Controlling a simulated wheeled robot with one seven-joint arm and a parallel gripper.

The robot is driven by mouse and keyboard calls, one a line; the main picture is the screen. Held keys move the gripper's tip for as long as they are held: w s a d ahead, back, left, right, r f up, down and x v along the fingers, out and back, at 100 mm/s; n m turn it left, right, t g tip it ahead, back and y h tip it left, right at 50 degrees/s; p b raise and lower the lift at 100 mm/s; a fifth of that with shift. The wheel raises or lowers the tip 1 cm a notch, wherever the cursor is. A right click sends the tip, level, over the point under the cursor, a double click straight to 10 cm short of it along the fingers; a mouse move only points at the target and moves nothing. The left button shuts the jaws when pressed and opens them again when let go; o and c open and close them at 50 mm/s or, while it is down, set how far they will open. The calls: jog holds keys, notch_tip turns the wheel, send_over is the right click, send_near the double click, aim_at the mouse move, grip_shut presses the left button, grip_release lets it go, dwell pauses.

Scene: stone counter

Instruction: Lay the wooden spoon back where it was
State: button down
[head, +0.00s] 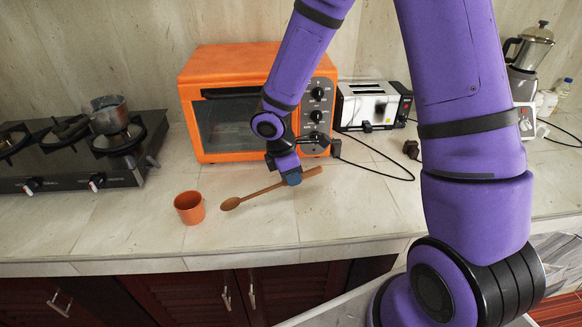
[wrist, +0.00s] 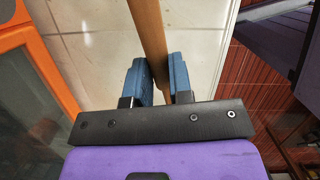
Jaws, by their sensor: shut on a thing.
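The wooden spoon (head: 258,194) is held in my gripper (head: 292,177) over the stone counter (head: 250,228), in front of the orange oven. Its bowl points left towards the orange cup and its handle end sticks out to the right of my gripper. In the wrist view the blue fingers of my gripper (wrist: 158,78) are shut on the spoon's handle (wrist: 150,35), which runs up out of the picture. I cannot tell whether the spoon touches the counter or hangs just above it.
An orange cup (head: 189,207) stands left of the spoon's bowl. The orange oven (head: 222,62) is behind, with a toaster (head: 367,104) to its right and a black cable (head: 375,170) on the counter. A stove (head: 75,160) is at left. The front counter is clear.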

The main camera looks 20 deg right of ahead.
jog(key=shift+y, duration=0.9)
jog(key=shift+s+d+f, duration=0.1)
jog(key=shift+d+f, duration=0.1)
jog(key=shift+f, duration=1.35)
jog(key=shift+w+d+f, duration=0.1)
jog(key=shift+d+f, duration=0.05)
jog(key=shift+f, duration=1.4)
jog(key=shift+s+d+f, duration=0.1)
jog(key=shift+d+f, duration=0.1)
jog(key=shift+f, duration=1.35)
jog(key=shift+c, duration=2.3)
grip_release()
jog(key=shift+r, duration=0.1)
jog(key=shift+r, duration=3.9)
jog(key=shift+r, duration=0.1)
